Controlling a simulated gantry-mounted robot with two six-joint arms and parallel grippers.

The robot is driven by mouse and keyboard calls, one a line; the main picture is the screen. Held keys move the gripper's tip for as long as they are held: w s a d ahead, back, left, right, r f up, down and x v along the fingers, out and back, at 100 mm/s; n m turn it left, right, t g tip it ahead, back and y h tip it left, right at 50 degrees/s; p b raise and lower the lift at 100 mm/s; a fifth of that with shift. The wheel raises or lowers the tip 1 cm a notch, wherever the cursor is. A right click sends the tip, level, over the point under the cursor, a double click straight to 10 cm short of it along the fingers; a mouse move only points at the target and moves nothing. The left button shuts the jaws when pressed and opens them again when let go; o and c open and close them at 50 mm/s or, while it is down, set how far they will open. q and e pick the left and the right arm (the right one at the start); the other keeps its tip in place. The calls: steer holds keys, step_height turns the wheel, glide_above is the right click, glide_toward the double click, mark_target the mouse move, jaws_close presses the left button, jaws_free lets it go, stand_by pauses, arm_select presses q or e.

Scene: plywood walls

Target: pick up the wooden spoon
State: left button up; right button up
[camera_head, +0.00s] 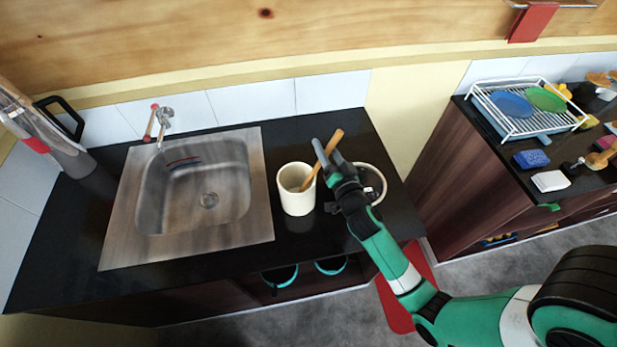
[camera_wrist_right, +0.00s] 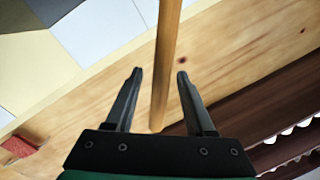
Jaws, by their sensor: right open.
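The wooden spoon (camera_head: 326,155) leans in a cream crock (camera_head: 297,199) on the black counter, its handle slanting up to the right. Its lower end is hidden inside the crock. My right gripper (camera_head: 325,151) is open at the upper part of the handle. In the right wrist view, the handle (camera_wrist_right: 166,65) runs between the two spread fingers of my gripper (camera_wrist_right: 158,75), with a gap on either side. I cannot tell how deep the handle sits between the fingers. My left gripper is not in view.
A steel sink (camera_head: 199,184) with a faucet (camera_head: 161,118) lies left of the crock. A round white-rimmed item (camera_head: 377,178) is partly hidden behind my gripper. A dish rack (camera_head: 505,125) with plates and sponges stands on the right counter. The counter's front edge is close.

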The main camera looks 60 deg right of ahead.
steer(key=shift+x, duration=1.1)
jaws_close()
steer(key=shift+r, duration=0.1)
